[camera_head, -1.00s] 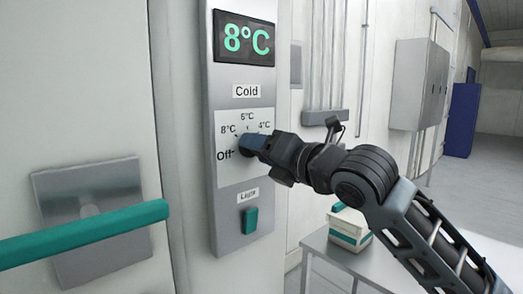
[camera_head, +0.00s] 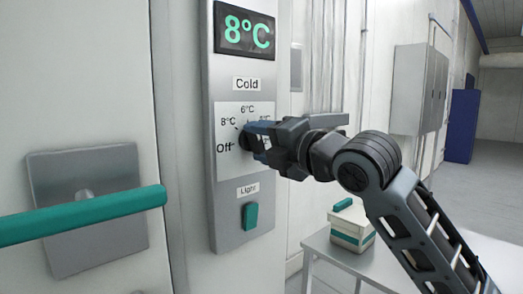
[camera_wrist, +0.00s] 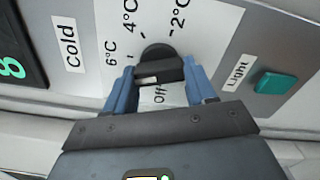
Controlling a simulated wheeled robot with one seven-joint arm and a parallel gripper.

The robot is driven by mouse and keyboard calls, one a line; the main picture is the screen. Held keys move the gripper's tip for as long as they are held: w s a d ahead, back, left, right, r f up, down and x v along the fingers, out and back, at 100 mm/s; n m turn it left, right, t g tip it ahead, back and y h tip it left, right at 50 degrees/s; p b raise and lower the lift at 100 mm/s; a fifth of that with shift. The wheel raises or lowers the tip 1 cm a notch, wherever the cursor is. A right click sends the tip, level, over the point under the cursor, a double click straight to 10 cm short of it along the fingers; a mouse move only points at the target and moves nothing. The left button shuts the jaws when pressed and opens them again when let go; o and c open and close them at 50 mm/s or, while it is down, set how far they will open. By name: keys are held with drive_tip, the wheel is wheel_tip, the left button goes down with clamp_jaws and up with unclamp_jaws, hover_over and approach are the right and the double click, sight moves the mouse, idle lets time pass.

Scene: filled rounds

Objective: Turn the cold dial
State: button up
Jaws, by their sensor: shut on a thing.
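The cold dial (camera_head: 244,139) is a black knob on a grey panel, under the "Cold" label, ringed by "Off" and temperature marks. In the wrist view the dial (camera_wrist: 158,53) has a raised bar with a pale mark at its left end; I cannot tell exactly which setting it points to. My gripper (camera_head: 257,139) reaches it from the right. Its blue fingers (camera_wrist: 160,82) lie on either side of the dial's bar, shut on it. The 8°C mark is hidden in the wrist view. The display (camera_head: 247,30) reads 8°C.
A green light switch (camera_head: 250,216) sits below the dial. A teal door handle (camera_head: 80,214) juts out at the left. A small box (camera_head: 352,222) stands on a table (camera_head: 345,262) at the lower right. Pipes run up the wall behind.

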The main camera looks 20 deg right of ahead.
drive_tip(key=m, duration=0.3)
drive_tip(key=shift+m, duration=0.4)
drive_tip(key=m, duration=0.3)
drive_tip(key=shift+m, duration=0.3)
drive_tip(key=m+p, duration=0.1)
drive_tip(key=m, duration=0.2)
drive_tip(key=shift+m, duration=0.3)
drive_tip(key=shift+m+p, duration=0.5)
drive_tip(key=shift+m, duration=1)
drive_tip(key=shift+d, duration=0.1)
drive_tip(key=o, duration=1)
drive_tip(key=shift+o, duration=0.2)
